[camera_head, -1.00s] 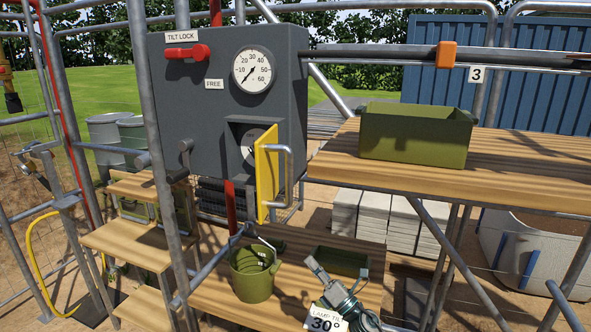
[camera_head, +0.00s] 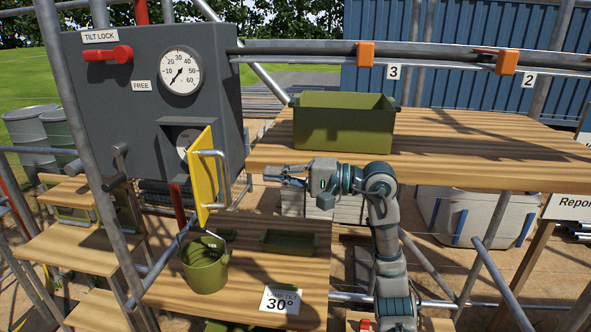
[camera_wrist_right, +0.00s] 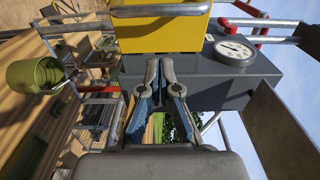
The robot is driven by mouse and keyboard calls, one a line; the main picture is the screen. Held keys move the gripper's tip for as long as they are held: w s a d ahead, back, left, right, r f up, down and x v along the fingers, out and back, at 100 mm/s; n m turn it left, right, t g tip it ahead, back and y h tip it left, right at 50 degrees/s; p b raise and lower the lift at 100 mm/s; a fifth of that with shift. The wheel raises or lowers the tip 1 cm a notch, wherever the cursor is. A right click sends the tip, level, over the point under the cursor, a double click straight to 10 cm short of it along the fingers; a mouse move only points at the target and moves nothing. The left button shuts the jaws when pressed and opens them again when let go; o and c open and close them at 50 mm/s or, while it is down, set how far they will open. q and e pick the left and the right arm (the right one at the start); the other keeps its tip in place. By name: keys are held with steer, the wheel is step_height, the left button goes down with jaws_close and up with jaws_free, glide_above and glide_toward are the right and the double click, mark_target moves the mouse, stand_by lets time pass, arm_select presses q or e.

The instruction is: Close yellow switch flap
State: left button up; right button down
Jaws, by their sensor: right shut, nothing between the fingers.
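The yellow switch flap (camera_head: 203,178) stands open, swung out from a recess in the dark grey control box (camera_head: 110,75). A metal bar handle (camera_head: 224,178) is on its outer face. Part of a dial shows behind the flap. My right gripper (camera_head: 268,174) is shut and empty, to the right of the handle and apart from it in the head view. In the right wrist view, the gripper's fingertips (camera_wrist_right: 160,66) point toward the yellow flap (camera_wrist_right: 160,36), with the handle at the top edge. My left gripper is not in view.
A green bin (camera_head: 345,121) stands on the upper wooden shelf (camera_head: 450,155), close above my right arm. A green bucket (camera_head: 206,265), a shallow green tray (camera_head: 289,242) and a 30° sign (camera_head: 280,300) are on the lower shelf. A sloping scaffold pole (camera_head: 80,130) crosses the left.

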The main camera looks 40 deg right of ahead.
steer(key=w+a+p, duration=0.1)
steer(key=w+a, duration=0.1)
steer(key=a, duration=0.3)
steer(key=shift+w+a+p, duration=0.3)
steer(key=shift+a+p, duration=0.05)
steer(key=shift+p, duration=0.05)
